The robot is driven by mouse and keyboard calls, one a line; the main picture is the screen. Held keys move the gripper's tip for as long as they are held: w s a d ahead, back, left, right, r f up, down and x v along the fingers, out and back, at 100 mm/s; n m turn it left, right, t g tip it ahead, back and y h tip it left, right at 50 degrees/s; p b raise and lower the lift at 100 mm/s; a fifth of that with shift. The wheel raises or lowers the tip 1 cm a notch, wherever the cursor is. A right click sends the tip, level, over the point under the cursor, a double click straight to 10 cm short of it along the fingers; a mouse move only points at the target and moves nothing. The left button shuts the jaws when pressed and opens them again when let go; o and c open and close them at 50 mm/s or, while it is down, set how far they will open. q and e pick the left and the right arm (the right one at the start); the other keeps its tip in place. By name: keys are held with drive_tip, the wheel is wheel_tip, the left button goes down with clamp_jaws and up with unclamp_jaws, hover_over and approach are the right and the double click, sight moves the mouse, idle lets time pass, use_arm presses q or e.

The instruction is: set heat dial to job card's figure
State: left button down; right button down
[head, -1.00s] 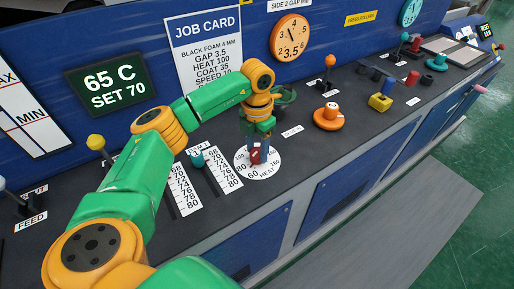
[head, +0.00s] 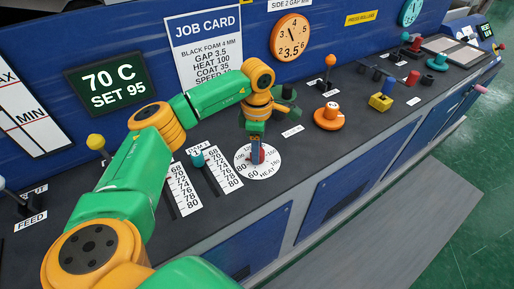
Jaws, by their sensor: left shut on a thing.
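The heat dial (head: 266,172) is a white disc with numbers and the word HEAT, on the dark console top. A red knob (head: 258,157) sits at its centre, partly hidden by my left gripper. My left gripper (head: 256,155) points down over the dial and is shut on the knob. The job card (head: 204,45) on the blue panel reads BLACK FOAM 4 MM, GAP 3.5, HEAT 100, COAT 35; its lower lines are partly covered by my arm. The display (head: 110,86) reads 70 C, SET 95. My right gripper is not in view.
Two slider scales (head: 222,172) with a teal knob (head: 197,159) lie left of the dial. An orange knob (head: 328,117) and a yellow block (head: 380,101) stand to the right. A lever with a yellow ball (head: 96,142) stands at the left.

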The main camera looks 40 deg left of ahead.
use_arm(q)
drive_tip(key=shift+m, duration=1.5)
drive_tip(key=shift+c, duration=1.7)
unclamp_jaws()
wheel_tip(320, 180, up, 7)
drive_tip(key=shift+r+b, duration=0.1)
drive_tip(key=shift+b, duration=0.5)
